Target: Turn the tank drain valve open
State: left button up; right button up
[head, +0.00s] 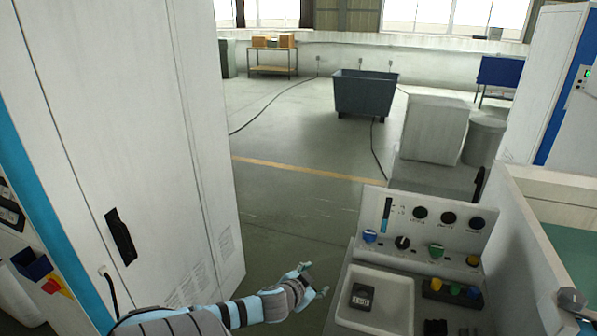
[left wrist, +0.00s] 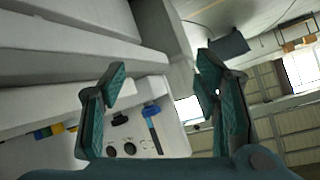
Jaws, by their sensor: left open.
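A light grey control panel (head: 445,222) stands at the lower right in the head view. None shows a readable label, so I cannot tell which, if any, is the drain valve. My left gripper (head: 317,279) is open and empty, left of the panel and apart from it. In the left wrist view its fingers (left wrist: 160,75) are spread, with the panel's blue knob (left wrist: 151,110) seen beyond them.
A white tray (head: 345,312) holding a dark block (head: 362,296) lies below the panel. A tall white cabinet (head: 110,130) stands at left. A walled tank (head: 540,185) with a greenish inside is at right. Open floor (head: 300,210) lies between cabinet and panel.

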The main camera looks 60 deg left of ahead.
pick_arm(q)
jog(key=shift+s+a+f+g, duration=0.15)
jog(key=shift+s+f, duration=0.1)
jog(key=shift+f, duration=0.35)
jog(key=shift+s+a+f+g, duration=0.15)
jog(key=shift+s+f, duration=0.1)
jog(key=shift+f, duration=0.35)
pick_arm(e)
jog(key=shift+s+f, duration=0.15)
jog(key=shift+f, duration=0.15)
